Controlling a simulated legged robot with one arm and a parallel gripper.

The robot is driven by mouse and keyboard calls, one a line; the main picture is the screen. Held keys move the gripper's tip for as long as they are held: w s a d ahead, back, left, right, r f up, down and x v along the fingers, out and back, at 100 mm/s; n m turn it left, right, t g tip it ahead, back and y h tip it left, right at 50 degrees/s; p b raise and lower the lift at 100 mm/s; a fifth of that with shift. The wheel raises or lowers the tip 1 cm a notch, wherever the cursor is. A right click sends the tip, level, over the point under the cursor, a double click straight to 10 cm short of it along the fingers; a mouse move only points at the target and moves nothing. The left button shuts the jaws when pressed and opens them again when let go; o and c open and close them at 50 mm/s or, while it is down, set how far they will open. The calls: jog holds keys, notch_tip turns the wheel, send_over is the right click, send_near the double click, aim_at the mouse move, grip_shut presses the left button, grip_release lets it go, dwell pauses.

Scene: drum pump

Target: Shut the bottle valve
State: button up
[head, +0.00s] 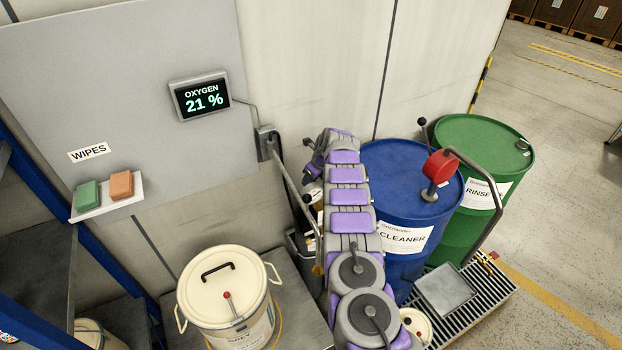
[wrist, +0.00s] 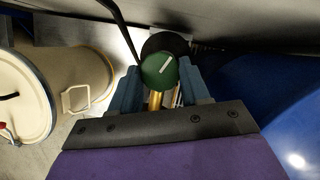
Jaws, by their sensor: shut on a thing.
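The bottle valve shows in the wrist view as a round green knob (wrist: 158,71) with a white line slanting up to the right. A brass-coloured stem (wrist: 155,101) shows just below it. My gripper (wrist: 160,82) has one blue-grey finger on each side of the knob and is shut on it. In the head view my arm reaches away toward the wall, and my gripper (head: 316,167) is at its far end. There the arm hides the knob and most of what is below it.
A blue cleaner drum (head: 405,190) stands close to the right of my arm, with a green rinse drum (head: 485,150) beyond. A cream lidded bucket (head: 224,290) stands at the left. A bent grey rail (head: 297,190) runs close left of my gripper. The wall is just behind.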

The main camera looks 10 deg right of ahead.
jog(key=shift+n, duration=0.3)
dwell(0.4)
jog(key=o, duration=1)
jog(key=shift+o, duration=0.2)
jog(key=p+v, duration=0.1)
jog(key=v, duration=1.6)
jog(key=shift+w+d+r, duration=0.15)
jog(key=shift+w+d, duration=0.05)
jog(key=shift+a, duration=0.1)
